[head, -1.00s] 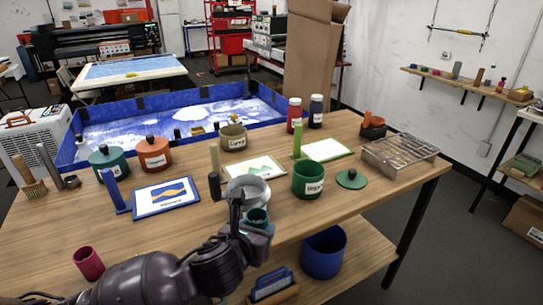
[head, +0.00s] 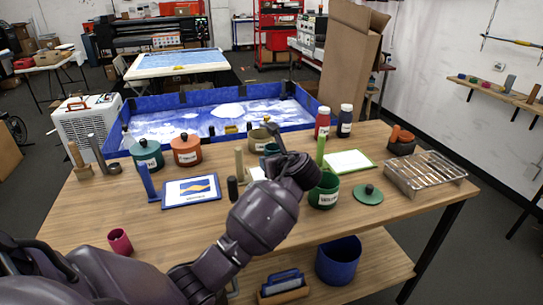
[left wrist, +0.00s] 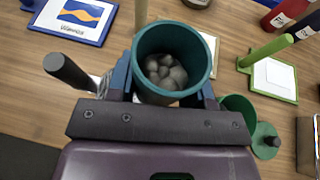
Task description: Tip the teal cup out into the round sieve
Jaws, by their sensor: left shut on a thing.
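The teal cup (head: 270,149) is held upright in my left gripper (head: 275,140), raised above the table. In the left wrist view the cup (left wrist: 143,62) sits between the two fingers (left wrist: 165,92), its mouth facing the camera, with several grey lumps inside. The round sieve is mostly hidden behind my left arm in the head view; its black handle (head: 232,188) stands out to the left. In the left wrist view the handle (left wrist: 68,71) is left of the cup, and the sieve bowl is almost wholly covered by the gripper. My right gripper is not seen.
A green pot (head: 323,194) stands right of the gripper, with its lid (head: 368,195) beside it. A wire rack (head: 425,174) is at the right. A blue-framed picture card (head: 191,191) and a crimson cup (head: 120,241) lie to the left.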

